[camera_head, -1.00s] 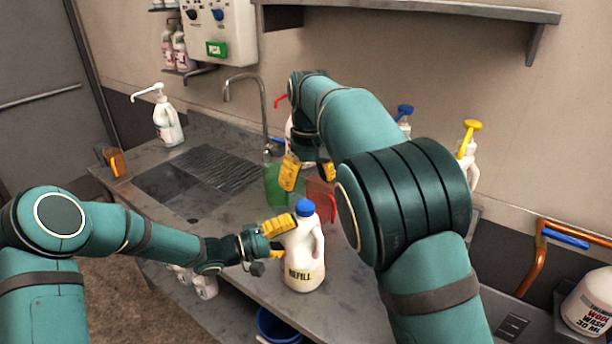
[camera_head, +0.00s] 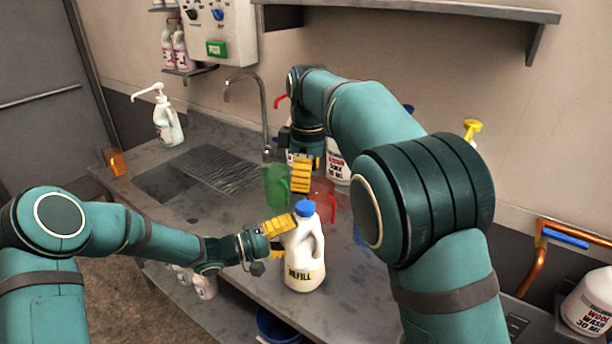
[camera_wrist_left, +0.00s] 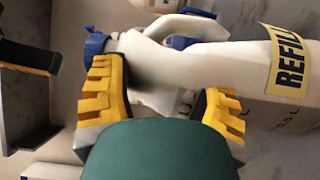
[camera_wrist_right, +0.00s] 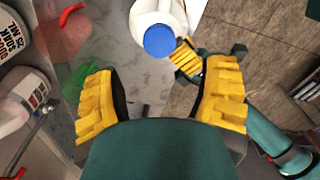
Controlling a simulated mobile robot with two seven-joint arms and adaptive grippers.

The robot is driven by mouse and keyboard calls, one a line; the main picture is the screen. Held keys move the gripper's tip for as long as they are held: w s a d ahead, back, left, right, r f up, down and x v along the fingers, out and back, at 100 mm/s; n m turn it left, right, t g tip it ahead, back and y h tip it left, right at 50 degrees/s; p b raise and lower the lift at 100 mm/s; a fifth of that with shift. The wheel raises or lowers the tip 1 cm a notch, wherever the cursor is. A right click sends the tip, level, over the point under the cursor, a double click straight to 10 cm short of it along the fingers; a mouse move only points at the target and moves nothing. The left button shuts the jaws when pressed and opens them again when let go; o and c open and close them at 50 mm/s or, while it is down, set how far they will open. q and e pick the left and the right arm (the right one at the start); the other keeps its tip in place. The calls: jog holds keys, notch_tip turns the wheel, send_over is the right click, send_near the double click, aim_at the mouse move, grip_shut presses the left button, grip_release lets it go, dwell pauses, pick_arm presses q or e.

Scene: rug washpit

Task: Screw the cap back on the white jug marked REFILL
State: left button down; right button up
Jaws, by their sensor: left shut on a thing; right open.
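The white jug (camera_head: 303,262) marked REFILL stands upright near the front edge of the steel counter. Its blue cap (camera_head: 305,208) sits on its mouth; I cannot tell how tightly. My left gripper (camera_head: 281,238) is shut on the jug's upper part from the left. The left wrist view shows the yellow fingers around the jug (camera_wrist_left: 190,55), with blue at its mouth (camera_wrist_left: 95,43). My right gripper (camera_head: 302,175) is open and empty, behind and above the jug. In the right wrist view the blue cap (camera_wrist_right: 158,40) lies beyond the open fingers, apart from them.
A green translucent pitcher (camera_head: 275,187) and a red one (camera_head: 323,202) stand behind the jug. White pump bottles (camera_head: 338,168) stand by the wall. A tap (camera_head: 263,105) and sink (camera_head: 165,190) are left. A blue bucket (camera_head: 277,326) is below the counter's front edge.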

aim_at(305, 206)
pick_arm(q)
jog(key=shift+f, duration=0.15)
pick_arm(e)
jog(key=shift+a+f, duration=0.15)
jog(key=shift+f, duration=3.85)
grip_shut()
jog(key=m, duration=0.5)
jog(key=shift+s, duration=0.1)
jog(key=m, duration=1)
pick_arm(q)
jog(key=shift+a, duration=0.1)
pick_arm(e)
jog(key=m, duration=0.4)
jog(key=shift+o, duration=0.2)
grip_release()
